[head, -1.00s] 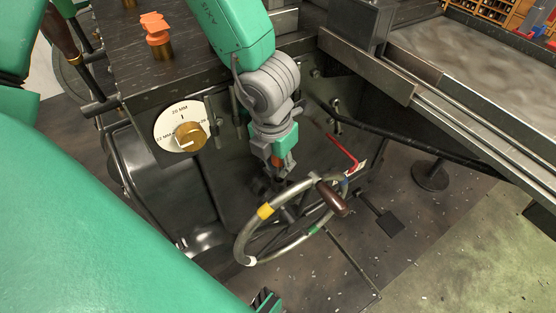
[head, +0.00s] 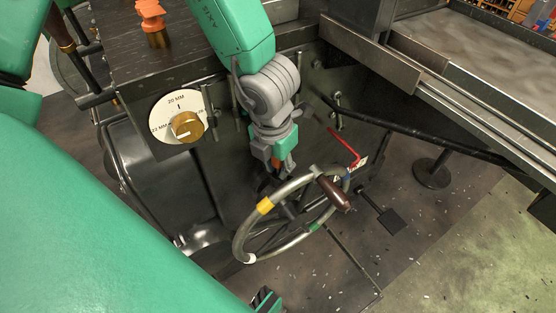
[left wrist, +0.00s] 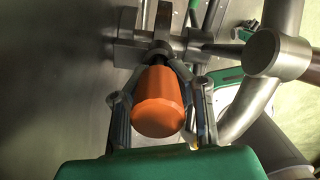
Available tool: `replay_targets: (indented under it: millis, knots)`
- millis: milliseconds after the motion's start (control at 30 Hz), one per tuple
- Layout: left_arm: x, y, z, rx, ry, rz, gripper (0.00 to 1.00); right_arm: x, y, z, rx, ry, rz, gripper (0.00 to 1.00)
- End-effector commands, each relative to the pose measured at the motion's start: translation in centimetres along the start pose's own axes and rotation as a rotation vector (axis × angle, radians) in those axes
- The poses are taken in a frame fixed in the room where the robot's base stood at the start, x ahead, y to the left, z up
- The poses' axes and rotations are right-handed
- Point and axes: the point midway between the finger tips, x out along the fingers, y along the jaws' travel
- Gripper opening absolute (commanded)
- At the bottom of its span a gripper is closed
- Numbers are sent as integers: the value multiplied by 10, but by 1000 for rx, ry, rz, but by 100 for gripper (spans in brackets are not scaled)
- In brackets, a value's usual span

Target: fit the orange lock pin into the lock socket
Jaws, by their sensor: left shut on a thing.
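The orange lock pin (left wrist: 158,105) is held between the two fingers of my left gripper (left wrist: 160,92) in the left wrist view. The gripper is shut on its orange head. The pin's dark far end points at a grey metal fitting (left wrist: 155,50), which looks like the lock socket. The fingers and the head hide most of that end, so I cannot tell whether it is in the fitting. In the head view my left gripper (head: 279,168) is low in front of the machine, just behind the handwheel's rim, with little of the pin showing. My right gripper is not in view.
A handwheel (head: 265,207) with a brown knob (head: 333,194) stands close in front of the gripper. A red lever (head: 345,147) is to its right. A dial (head: 165,112) is on the machine face at left. An orange part (head: 150,14) stands on the machine's top.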

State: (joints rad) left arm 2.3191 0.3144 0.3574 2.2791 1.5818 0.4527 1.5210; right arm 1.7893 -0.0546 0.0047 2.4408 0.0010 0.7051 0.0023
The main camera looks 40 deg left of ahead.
Motion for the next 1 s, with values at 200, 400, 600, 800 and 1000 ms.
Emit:
replay_targets:
  millis: [200, 400, 600, 800, 1000]
  knots:
    - [6, 0, 0, 0, 0, 0, 0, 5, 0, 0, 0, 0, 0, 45]
    - [10, 0, -1, 0, 0, 0, 23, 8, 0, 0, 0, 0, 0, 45]
    - [10, 0, -1, -1, 0, 0, 40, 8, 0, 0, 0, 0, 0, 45]
    - [10, 0, 0, -1, 0, 0, 40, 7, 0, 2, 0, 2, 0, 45]
    - [4, 0, 0, -1, 0, 0, 40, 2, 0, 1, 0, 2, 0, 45]
